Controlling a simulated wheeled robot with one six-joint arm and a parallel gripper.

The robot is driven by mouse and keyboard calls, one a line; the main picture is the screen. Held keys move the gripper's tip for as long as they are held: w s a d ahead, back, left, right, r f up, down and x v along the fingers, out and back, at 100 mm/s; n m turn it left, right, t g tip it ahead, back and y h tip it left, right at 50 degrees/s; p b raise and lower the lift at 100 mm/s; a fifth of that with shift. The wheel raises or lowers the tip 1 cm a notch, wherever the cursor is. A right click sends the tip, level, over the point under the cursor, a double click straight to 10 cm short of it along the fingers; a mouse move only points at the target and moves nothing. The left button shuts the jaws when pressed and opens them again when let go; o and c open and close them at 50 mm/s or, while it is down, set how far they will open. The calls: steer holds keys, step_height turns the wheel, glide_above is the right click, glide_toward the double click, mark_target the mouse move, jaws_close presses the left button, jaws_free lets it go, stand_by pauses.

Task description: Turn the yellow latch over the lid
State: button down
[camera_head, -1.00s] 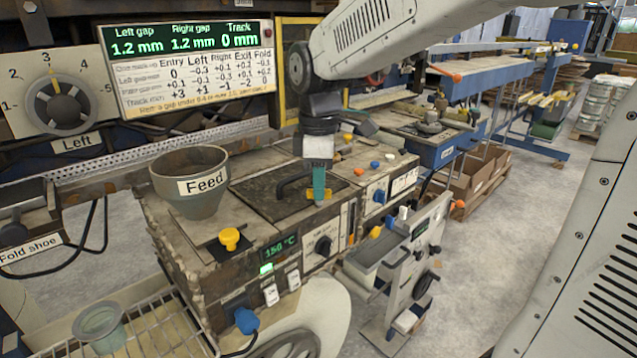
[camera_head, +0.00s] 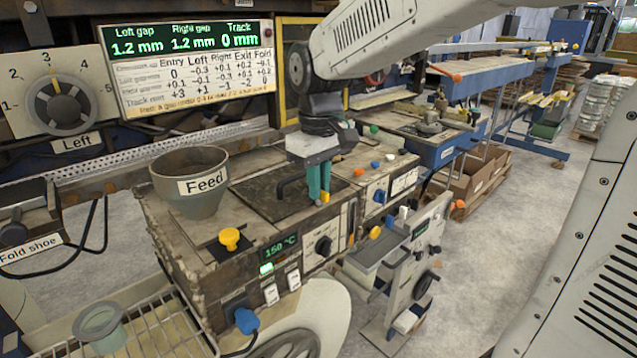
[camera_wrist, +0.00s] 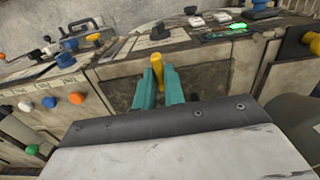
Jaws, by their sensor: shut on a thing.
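The yellow latch (camera_head: 325,197) is at the front edge of the dark lid (camera_head: 262,200) on the machine's top. My gripper (camera_head: 319,183) points down at it with its teal fingers. In the wrist view the latch (camera_wrist: 157,70) stands between my two fingertips (camera_wrist: 159,80), and the gripper is shut on it. The fingers hide part of the latch, so I cannot tell exactly how far it lies over the lid. The black lid handle is just left of the fingers in the head view.
The grey Feed funnel (camera_head: 190,182) stands left of the lid. A yellow knob (camera_head: 229,239) is in front of it. Coloured knobs (camera_head: 375,165) sit on the machine top to the right. A grey trolley (camera_head: 400,270) stands at the front right.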

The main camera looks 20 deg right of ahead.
steer(key=shift+m, duration=0.3)
steer(key=c, duration=1.5)
jaws_free()
step_height(320, 180, up, 8)
steer(key=shift+f, duration=0.1)
steer(key=s+d+f+m, duration=0.1)
steer(key=s+f, duration=0.2)
steer(key=s, duration=0.4)
steer(key=s+d+f+m, duration=0.1)
steer(key=s+f, duration=0.2)
steer(key=s, duration=0.5)
steer(key=s+d+f+m+t, duration=0.1)
steer(key=s+f, duration=0.2)
steer(key=s, duration=0.4)
steer(key=shift+s+d+f, duration=0.1)
steer(key=shift+s, duration=0.05)
